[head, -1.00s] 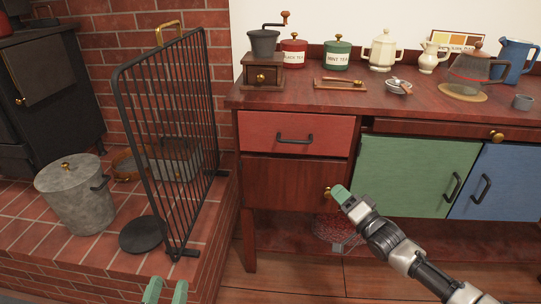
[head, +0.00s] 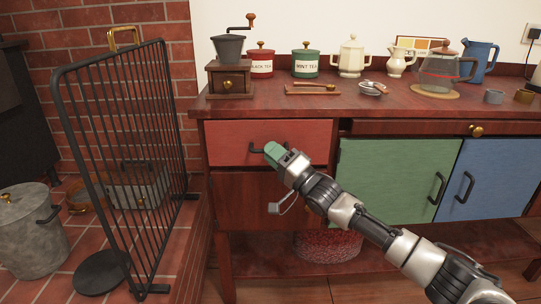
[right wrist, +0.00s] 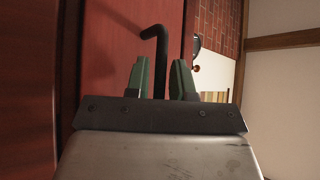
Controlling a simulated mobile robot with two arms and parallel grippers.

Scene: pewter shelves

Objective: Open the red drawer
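The red drawer (head: 225,143) is at the upper left of the wooden cabinet, its front looking flush with the frame. Its black bar handle (head: 256,149) is partly hidden behind my right gripper (head: 273,152). In the right wrist view the handle (right wrist: 160,62) reaches down between the two green fingertips of my right gripper (right wrist: 160,80). The fingers are apart, one on each side of the handle, with gaps visible. My left gripper is not in view.
A green door (head: 385,180) and a blue door (head: 492,182) are to the right. A black fire screen (head: 130,165) stands left of the cabinet. The coffee grinder (head: 230,78) and several canisters and jugs stand on top.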

